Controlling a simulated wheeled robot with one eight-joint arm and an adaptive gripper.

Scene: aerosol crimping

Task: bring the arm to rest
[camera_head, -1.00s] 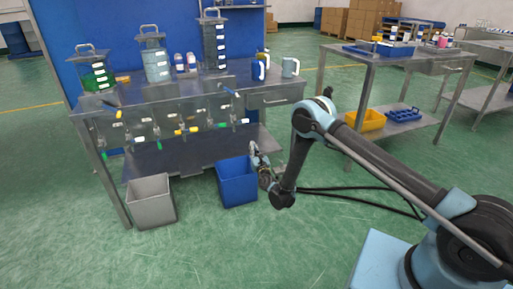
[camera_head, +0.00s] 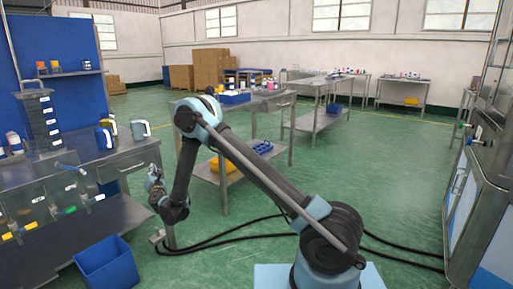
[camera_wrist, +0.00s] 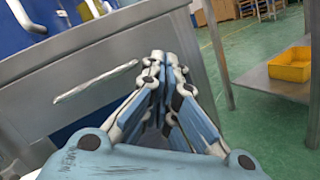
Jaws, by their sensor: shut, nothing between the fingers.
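My arm is bent over the floor, with its elbow high and its forearm hanging down. My gripper (camera_head: 153,179) is at the end of the forearm, in front of the right end of the steel workbench (camera_head: 128,158) in the head view. In the wrist view my gripper (camera_wrist: 168,75) has its fingers together, with nothing between them. It points toward the bench's steel side, where a drawer handle (camera_wrist: 95,82) shows to the left. I cannot tell the exact gap to the bench.
A blue bin (camera_head: 108,266) stands on the floor below my gripper. Mugs (camera_head: 140,129) stand on the bench. A second table (camera_head: 262,102) with a yellow tray (camera_head: 222,166) on its shelf is behind my arm. A steel machine (camera_head: 470,200) stands at right. Green floor between is open.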

